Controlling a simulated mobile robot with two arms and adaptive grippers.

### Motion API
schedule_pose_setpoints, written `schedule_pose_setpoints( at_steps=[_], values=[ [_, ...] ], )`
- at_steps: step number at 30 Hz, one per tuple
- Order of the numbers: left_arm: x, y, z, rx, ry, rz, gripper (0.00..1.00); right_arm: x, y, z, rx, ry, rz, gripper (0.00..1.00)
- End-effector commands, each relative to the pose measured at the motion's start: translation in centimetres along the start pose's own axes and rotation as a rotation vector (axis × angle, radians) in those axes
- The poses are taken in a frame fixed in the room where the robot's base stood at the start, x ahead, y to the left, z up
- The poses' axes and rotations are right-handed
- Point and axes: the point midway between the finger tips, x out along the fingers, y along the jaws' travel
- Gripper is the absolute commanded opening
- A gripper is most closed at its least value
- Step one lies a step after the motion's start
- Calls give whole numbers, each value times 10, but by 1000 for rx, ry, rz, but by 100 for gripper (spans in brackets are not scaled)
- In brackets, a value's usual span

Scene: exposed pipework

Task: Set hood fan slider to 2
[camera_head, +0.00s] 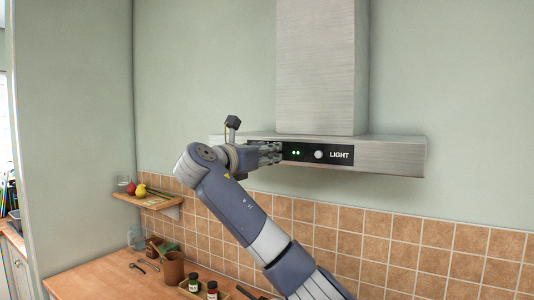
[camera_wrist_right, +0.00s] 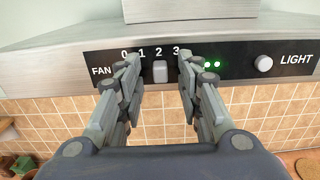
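The range hood (camera_head: 395,155) is brushed metal with a black control panel (camera_head: 335,155) on its front edge. In the wrist view the fan slider (camera_wrist_right: 160,72) is a light grey knob directly under the number 2 of the 0–3 scale. Two green lights (camera_wrist_right: 211,64) glow to the right of the scale. My right gripper (camera_wrist_right: 159,66) is open, one finger to each side of the slider, with gaps between fingers and knob. In the head view my right gripper (camera_head: 270,153) is at the panel's left part and hides the slider. My left gripper is not in view.
A round knob labelled LIGHT (camera_wrist_right: 264,63) is right of the fan scale. Below left, a small wooden wall shelf (camera_head: 150,200) holds fruit. The counter (camera_head: 95,280) holds a brown pot (camera_head: 173,270), spice jars (camera_head: 194,283) and tools. The wall right of the hood is clear.

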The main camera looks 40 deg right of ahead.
Motion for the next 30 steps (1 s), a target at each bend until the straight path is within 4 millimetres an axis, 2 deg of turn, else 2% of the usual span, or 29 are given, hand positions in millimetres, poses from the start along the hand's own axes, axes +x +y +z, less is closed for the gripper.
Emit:
schedule_pose_setpoints(
  at_steps=[9, 15, 21, 30],
  values=[
    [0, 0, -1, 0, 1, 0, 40, -64, 1, 1, 1, -3, 5, 33],
    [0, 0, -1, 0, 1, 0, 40, -99, 0, 1, 2, -2, 4, 33],
    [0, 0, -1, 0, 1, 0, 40, -112, -1, 1, 1, -1, 1, 33],
    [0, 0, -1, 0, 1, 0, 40, -113, -1, 1, 1, -1, 1, 33]
  ],
)
